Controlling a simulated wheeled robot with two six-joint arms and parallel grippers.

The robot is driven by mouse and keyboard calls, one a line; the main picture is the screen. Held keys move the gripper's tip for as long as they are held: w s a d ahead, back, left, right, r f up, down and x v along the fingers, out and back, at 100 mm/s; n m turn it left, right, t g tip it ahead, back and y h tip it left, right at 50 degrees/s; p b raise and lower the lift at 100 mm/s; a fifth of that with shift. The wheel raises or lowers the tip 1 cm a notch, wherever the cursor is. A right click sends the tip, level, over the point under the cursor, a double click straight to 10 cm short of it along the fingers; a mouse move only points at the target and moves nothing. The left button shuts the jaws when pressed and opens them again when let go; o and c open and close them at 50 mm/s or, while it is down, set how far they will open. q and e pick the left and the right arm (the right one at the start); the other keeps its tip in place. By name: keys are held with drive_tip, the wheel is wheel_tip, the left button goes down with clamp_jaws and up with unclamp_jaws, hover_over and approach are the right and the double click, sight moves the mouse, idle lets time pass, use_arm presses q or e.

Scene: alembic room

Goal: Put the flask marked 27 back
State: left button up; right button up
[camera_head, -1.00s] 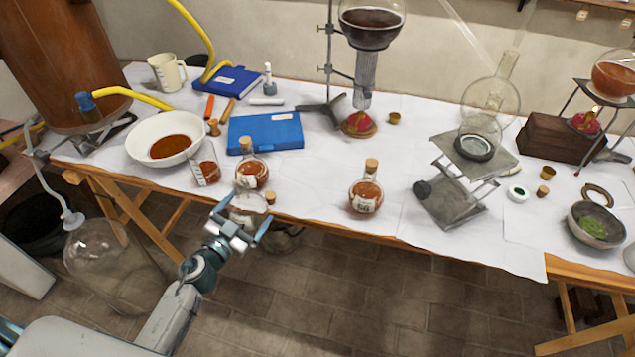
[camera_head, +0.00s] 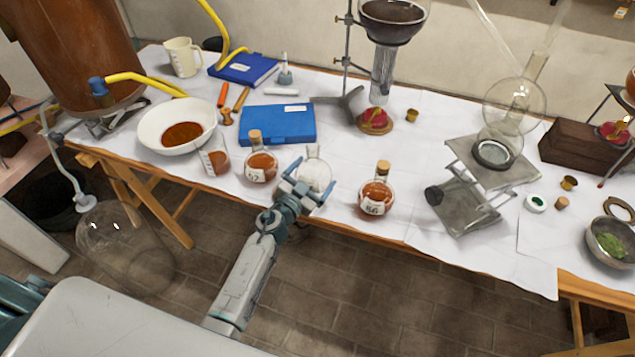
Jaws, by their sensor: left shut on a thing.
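My left gripper (camera_head: 305,193) is shut on a small round flask (camera_head: 316,172) with a clear neck and pale or clear contents. The flask looks upright at the front of the table, between two corked flasks of amber liquid. Its label is not readable, so I cannot tell whether it is marked 27. I also cannot tell whether its base touches the cloth. The left corked flask (camera_head: 261,168) has a label that looks like 12. The right corked flask (camera_head: 376,193) has a label that looks like 66. My right gripper is not in view.
A beaker (camera_head: 215,160), a white bowl (camera_head: 147,126) and a blue box (camera_head: 277,125) are on the left. A lab jack (camera_head: 470,205) with a large glass vessel above stands on the right. Some cloth is clear behind the held flask. A big glass flask (camera_head: 120,245) sits below the table's left end.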

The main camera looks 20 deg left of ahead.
use_arm(q)
drive_tip(key=shift+w+d, duration=0.15)
drive_tip(key=shift+d, duration=0.05)
drive_tip(key=f+b, duration=0.3)
drive_tip(key=shift+w+d+f, duration=0.3)
drive_tip(key=shift+w+f, duration=0.1)
drive_tip(key=shift+r, duration=0.15)
drive_tip(key=shift+f, duration=0.2)
drive_tip(key=o, duration=1.1)
drive_tip(key=shift+c, duration=0.2)
drive_tip(key=shift+r, duration=0.1)
